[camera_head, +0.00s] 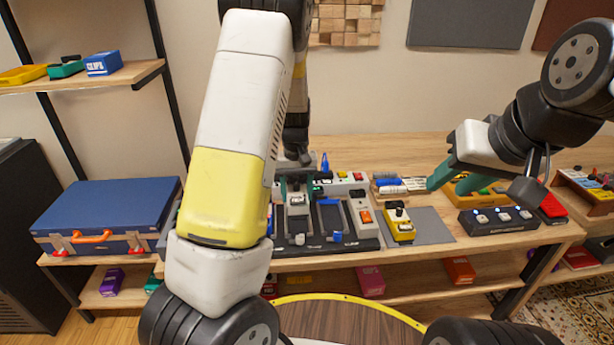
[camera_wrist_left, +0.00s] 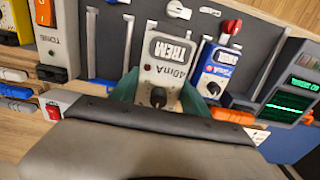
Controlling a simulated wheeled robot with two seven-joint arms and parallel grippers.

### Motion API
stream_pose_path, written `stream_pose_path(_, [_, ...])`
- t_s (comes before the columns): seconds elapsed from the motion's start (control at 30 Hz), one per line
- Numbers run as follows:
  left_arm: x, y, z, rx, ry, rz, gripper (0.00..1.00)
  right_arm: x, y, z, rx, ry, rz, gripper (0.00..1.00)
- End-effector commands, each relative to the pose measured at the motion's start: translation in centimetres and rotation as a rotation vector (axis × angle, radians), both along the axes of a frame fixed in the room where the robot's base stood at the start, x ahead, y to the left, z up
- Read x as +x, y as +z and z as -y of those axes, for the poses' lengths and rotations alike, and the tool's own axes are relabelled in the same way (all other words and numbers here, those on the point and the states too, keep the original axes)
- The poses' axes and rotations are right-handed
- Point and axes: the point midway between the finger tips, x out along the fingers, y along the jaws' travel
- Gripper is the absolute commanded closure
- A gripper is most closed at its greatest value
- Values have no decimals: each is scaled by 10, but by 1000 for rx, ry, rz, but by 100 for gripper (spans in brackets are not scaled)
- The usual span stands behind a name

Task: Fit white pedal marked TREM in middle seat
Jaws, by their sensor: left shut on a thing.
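The white pedal marked TREM (camera_wrist_left: 168,66) is between the green fingers of my left gripper (camera_wrist_left: 158,92); its label appears upside down in the left wrist view. In the head view my left gripper (camera_head: 297,183) is over the dark pedalboard (camera_head: 345,246), with the white pedal (camera_head: 298,208) under it. I cannot tell whether the pedal touches the board. A blue pedal (camera_wrist_left: 219,64) is beside it on the board, to its right in the wrist view. My right gripper (camera_head: 456,180) is open and empty, above the table at the right.
A white pedal with an orange switch (camera_head: 362,208) is at the board's right end. A yellow pedal (camera_head: 400,224) stands on a grey mat (camera_head: 432,228). A black switch box (camera_head: 498,220) is farther right. A blue case (camera_head: 110,210) is at the left.

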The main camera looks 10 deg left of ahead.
Motion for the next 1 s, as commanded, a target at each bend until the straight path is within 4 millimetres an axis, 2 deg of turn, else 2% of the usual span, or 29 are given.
stream_pose_path(0.43, [0,-39,0,1,-1,0,100,0,0,0,0,0,0,64])
stream_pose_path(1.0, [0,-47,0,0,-1,1,100,0,0,0,0,0,0,64])
